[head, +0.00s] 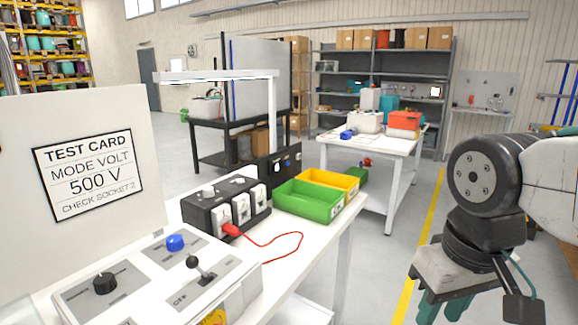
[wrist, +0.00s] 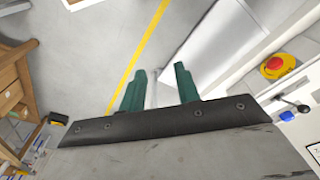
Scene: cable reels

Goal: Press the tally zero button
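No button in view carries a readable tally zero label. A grey-white control panel (head: 140,285) at the lower left of the head view bears a blue round button or knob (head: 175,243), a black knob (head: 105,283) and a toggle lever (head: 195,265). Its labels are mostly too small to read. A small dark unit (head: 270,174) with round controls stands farther back on the bench. My gripper (head: 440,308) hangs over the floor to the right of the bench, apart from everything. In the wrist view its green fingers (wrist: 160,76) are apart, with nothing between them.
A black socket box (head: 220,207) holds a red plug (head: 231,230) with a loose red cable. Green (head: 305,205) and yellow bins sit behind it. A test card board (head: 90,175) stands at left. A red mushroom button (wrist: 278,65) shows in the wrist view.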

